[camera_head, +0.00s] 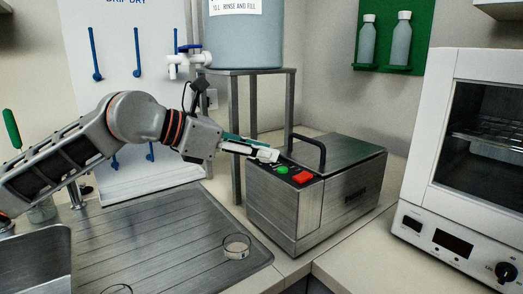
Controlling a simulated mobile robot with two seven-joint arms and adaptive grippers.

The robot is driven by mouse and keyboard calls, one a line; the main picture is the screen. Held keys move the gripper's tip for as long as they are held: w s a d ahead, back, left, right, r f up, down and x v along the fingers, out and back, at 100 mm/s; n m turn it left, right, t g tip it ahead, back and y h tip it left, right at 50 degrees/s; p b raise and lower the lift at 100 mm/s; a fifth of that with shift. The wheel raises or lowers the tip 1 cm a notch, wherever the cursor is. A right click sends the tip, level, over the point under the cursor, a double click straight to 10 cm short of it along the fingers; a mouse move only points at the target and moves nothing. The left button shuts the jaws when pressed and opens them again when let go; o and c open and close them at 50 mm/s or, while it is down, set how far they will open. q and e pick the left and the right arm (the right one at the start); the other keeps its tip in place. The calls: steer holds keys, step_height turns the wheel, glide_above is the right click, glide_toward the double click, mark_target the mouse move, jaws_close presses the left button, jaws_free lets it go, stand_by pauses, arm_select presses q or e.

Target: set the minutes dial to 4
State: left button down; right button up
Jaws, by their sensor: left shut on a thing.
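A metal box with a lid and a black handle (345,185) stands on the counter in the middle right. Its sloped black control panel carries a green button (282,170) and a red switch (303,178). My left gripper (268,155) reaches in from the left, its fingertips at the far left end of this panel. It is shut on what appears to be the minutes dial, which the fingers hide. The dial's pointer and numbers cannot be read. My right gripper is not in view.
A metal stand (236,130) with a large blue tank (243,38) is behind my left gripper. A white oven (465,150) with a black knob stands at right. A small glass dish (236,247) sits on the drainboard (165,245). Bare counter lies in front of the box.

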arm_select(q)
steer(key=shift+w+f+m+g+h, duration=0.15)
steer(key=shift+m+g+h, duration=0.15)
steer(key=shift+m+g, duration=0.55)
steer(key=shift+g, duration=0.35)
steer(key=c, duration=2)
jaws_free()
steer(key=shift+c, duration=0.2)
steer(key=shift+a, duration=0.25)
steer(key=v, duration=1.1)
steer(key=shift+a, duration=0.3)
steer(key=shift+s+d, duration=0.1)
steer(key=shift+s, duration=0.15)
